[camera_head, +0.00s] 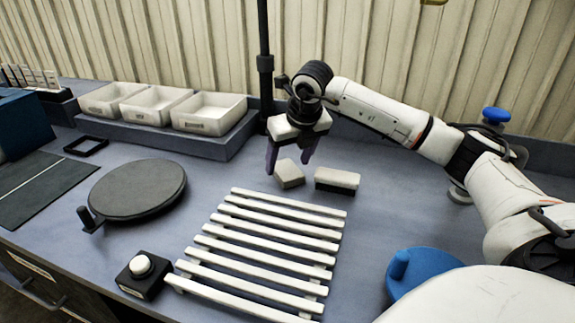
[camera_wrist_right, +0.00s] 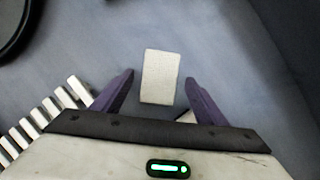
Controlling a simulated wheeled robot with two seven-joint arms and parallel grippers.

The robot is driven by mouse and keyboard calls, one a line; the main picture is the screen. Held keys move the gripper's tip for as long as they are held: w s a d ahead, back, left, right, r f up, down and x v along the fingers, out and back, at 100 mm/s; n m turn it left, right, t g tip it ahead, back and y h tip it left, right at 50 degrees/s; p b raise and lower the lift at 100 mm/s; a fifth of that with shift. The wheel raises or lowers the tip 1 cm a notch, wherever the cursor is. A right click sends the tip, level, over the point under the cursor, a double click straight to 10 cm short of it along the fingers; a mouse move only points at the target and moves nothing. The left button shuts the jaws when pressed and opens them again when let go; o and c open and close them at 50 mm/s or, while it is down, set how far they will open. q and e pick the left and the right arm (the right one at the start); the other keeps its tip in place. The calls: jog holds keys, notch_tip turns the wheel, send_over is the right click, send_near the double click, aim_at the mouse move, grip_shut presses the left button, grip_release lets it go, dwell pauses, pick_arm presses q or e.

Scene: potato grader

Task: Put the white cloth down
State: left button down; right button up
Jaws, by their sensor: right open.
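The white cloth (camera_head: 289,174) looks like a small folded off-white block and lies on the grey-blue bench behind the slatted rack. My right gripper (camera_head: 288,167) is open, pointing down, with its purple fingers at the cloth's far side in the head view. In the right wrist view the cloth (camera_wrist_right: 161,70) appears between the two spread fingers (camera_wrist_right: 160,77), with gaps on both sides. I see no contact between the fingers and the cloth. My left gripper is not in view.
A white-topped dark block (camera_head: 337,180) lies just right of the cloth. The white slatted rack (camera_head: 262,238) is in front. A round dark turntable (camera_head: 138,188), white bins (camera_head: 208,112), a button box (camera_head: 142,275) and a blue disc (camera_head: 425,272) stand around.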

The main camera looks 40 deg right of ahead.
jog(key=v, duration=1)
jog(key=shift+f, duration=0.1)
jog(key=shift+s+f, duration=0.1)
